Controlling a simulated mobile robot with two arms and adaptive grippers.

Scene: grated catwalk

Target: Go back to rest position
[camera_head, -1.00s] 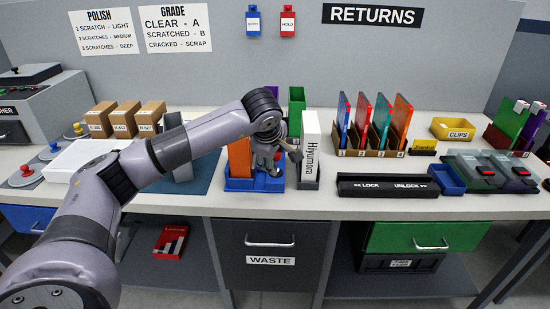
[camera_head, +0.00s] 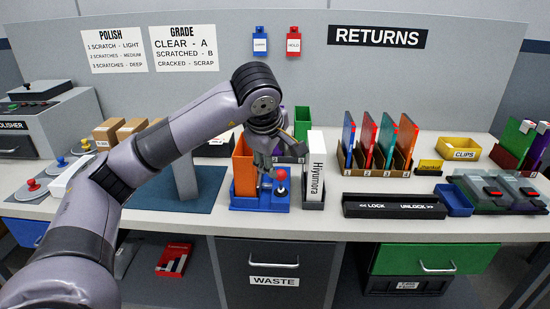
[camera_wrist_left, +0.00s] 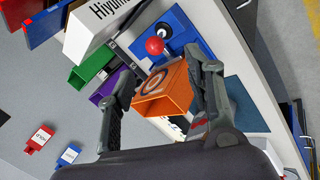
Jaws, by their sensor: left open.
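My left gripper (camera_head: 266,165) hangs from the left arm near the blue base (camera_head: 260,206) at the middle of the bench. It is open and empty; its two fingers (camera_wrist_left: 160,62) are spread in the left wrist view. An orange case (camera_head: 244,170) stands upright on the blue base; it also shows in the wrist view (camera_wrist_left: 172,98), between and beyond the fingers. A red ball knob (camera_head: 281,175) stands on the base beside the fingers and also shows in the wrist view (camera_wrist_left: 154,46). My right gripper is in neither view.
The white "Hiyumora" box (camera_head: 316,170) stands just right of the base. A rack (camera_head: 375,163) of coloured cases and a black lock bar (camera_head: 394,206) are farther right. Brown boxes (camera_head: 108,131) stand at the left. A blue-grey mat (camera_head: 208,190) lies under my arm.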

